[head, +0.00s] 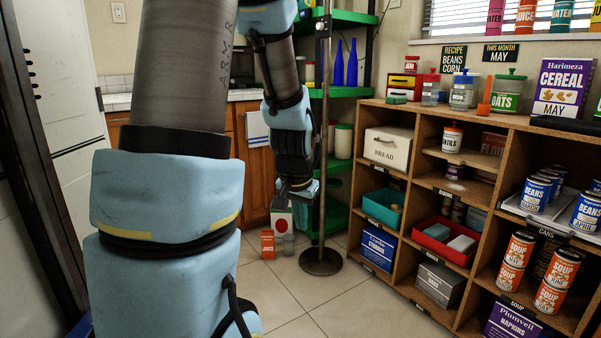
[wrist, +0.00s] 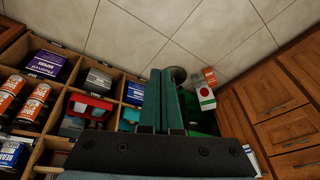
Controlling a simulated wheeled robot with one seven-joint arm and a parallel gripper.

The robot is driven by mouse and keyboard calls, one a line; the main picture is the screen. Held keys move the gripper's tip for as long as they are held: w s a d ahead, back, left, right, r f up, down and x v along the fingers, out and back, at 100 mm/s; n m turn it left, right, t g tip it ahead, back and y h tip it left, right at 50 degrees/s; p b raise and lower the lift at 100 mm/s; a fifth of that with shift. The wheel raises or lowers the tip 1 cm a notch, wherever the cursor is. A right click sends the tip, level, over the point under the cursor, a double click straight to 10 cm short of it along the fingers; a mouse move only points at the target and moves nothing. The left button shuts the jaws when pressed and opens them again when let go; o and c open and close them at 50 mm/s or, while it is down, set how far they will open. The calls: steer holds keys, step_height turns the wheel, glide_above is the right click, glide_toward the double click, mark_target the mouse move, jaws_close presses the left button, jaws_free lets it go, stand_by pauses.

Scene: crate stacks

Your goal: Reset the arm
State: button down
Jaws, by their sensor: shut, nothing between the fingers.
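My gripper (wrist: 163,75) shows in the wrist view with its two green fingers side by side and closed, with nothing held between them. It points down toward the tiled floor. In the head view my arm bends over at the top and hangs down in front of the green shelf, with the gripper (head: 299,190) at its lower end. The fingers are small and hard to make out there. The gripper looks apart from the wooden shelf unit (head: 405,183) to its right.
Cartons stand on the floor near the pole, one orange (head: 267,244) and one white and red (wrist: 206,98). A metal pole (head: 323,130) on a round base stands close to my gripper. Wooden drawers (wrist: 268,105) are at the right of the wrist view. Open floor (head: 300,305) lies in front.

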steer(key=s+a+r+n+g+p, duration=0.2)
steer(key=s+a+n, duration=0.2)
steer(key=s+a, duration=0.5)
step_height(320, 180, up, 22)
steer(key=s+d+p, duration=0.1)
steer(key=d+p, duration=0.1)
steer(key=p, duration=2)
steer(key=shift+s+y, duration=0.2)
steer(key=shift+y, duration=0.1)
steer(key=shift+d, duration=0.1)
